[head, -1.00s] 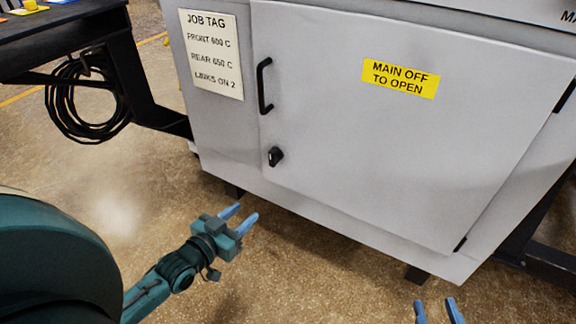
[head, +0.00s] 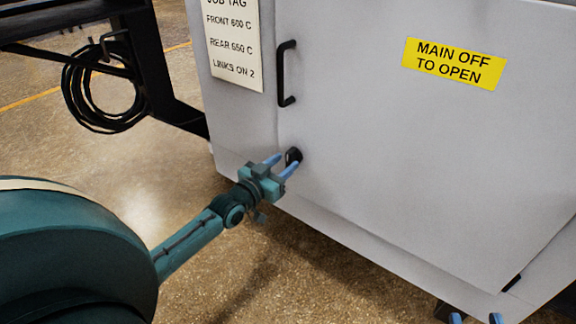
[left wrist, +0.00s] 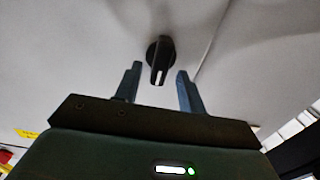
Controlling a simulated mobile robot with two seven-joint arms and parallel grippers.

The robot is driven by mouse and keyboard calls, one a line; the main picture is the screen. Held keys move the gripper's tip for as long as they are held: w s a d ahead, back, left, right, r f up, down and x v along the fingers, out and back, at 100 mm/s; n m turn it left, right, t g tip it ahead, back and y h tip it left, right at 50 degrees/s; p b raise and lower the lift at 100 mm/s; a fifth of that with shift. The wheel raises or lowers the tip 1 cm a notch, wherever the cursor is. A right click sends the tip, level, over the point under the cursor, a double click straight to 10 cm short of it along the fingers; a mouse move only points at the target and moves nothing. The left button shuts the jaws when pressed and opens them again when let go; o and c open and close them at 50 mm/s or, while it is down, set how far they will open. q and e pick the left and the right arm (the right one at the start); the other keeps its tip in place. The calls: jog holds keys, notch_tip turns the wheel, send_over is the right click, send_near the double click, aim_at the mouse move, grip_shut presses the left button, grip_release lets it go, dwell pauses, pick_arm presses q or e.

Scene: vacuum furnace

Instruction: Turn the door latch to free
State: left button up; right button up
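The door latch (head: 293,155) is a small black knob low on the left side of the grey cabinet door (head: 400,150). In the left wrist view the latch (left wrist: 159,60) shows a pale mark and lies between and just beyond my open fingers. My left gripper (head: 281,165) is open, with its blue fingertips at the latch; I cannot tell whether they touch it. It also shows in the left wrist view (left wrist: 156,84). My right gripper (head: 475,318) shows only as two separated blue fingertips at the bottom edge, with nothing between them.
A black door handle (head: 287,73) stands out above the latch. A yellow sign (head: 454,64) reads "MAIN OFF TO OPEN". A job tag (head: 233,42) is on the panel at left. A black frame with a coiled cable (head: 88,95) stands further left. The floor in front is clear.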

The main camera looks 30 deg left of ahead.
pick_arm(q)
jog(key=shift+w+d+b, duration=0.15)
jog(key=shift+w+b, duration=0.15)
jog(key=shift+w, duration=1)
jog(key=shift+c, duration=0.2)
grip_shut()
